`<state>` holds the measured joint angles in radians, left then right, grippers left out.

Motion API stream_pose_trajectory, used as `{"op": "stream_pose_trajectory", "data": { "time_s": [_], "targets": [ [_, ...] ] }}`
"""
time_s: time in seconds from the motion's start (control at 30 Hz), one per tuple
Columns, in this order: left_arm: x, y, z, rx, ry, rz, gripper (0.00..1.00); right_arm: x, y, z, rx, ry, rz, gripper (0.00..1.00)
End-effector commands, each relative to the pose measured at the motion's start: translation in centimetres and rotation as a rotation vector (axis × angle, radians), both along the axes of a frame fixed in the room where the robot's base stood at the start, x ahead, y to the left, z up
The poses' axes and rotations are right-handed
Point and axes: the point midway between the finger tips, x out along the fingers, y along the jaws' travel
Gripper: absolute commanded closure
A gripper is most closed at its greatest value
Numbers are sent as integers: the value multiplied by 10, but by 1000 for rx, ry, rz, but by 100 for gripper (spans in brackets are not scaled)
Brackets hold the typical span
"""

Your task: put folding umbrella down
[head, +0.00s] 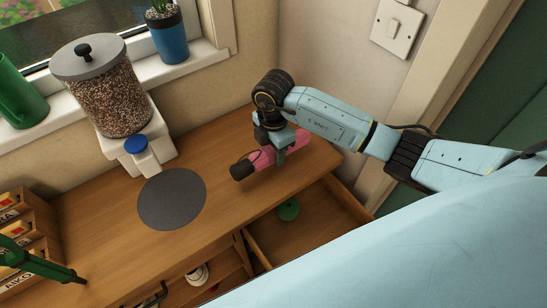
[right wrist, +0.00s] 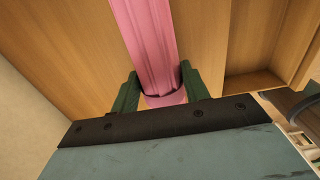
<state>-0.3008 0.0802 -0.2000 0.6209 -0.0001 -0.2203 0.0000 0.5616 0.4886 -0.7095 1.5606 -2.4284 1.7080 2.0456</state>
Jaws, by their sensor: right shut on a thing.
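The folding umbrella (head: 299,141) is pink with a dark handle end. It lies roughly level over the right part of the wooden counter, handle toward the left. My right gripper (head: 279,154) comes down on it from above and is shut on it. In the right wrist view the pink umbrella (right wrist: 147,40) passes between the two green fingers of the gripper (right wrist: 158,92). I cannot tell whether the umbrella touches the counter.
The wooden counter (head: 103,213) has a dark round mat (head: 172,199) left of the umbrella. A grain dispenser (head: 106,95) stands behind. An open drawer (head: 335,225) below holds a green round thing (head: 288,209).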

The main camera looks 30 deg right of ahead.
Motion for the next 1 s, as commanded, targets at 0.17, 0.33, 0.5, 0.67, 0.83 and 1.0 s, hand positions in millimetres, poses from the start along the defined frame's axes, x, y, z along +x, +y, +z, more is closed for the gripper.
{"op": "stream_pose_trajectory", "data": {
  "time_s": [0.17,0.33,0.5,0.67,0.83,1.0],
  "targets": [
    [0,0,-22,0,0,0,64,0,0,-23,1,0,0,86],
    [0,0,-22,-1,0,0,64,0,0,-22,0,-1,0,86],
    [0,0,-22,-1,0,0,64,0,0,-22,0,-1,0,86],
    [0,0,-23,0,0,0,64,0,0,-26,0,1,0,47],
    [0,0,-23,0,0,0,64,0,0,-26,-1,1,0,33],
    [0,0,-23,0,0,0,64,0,0,-26,-1,1,0,33]
  ]
}}
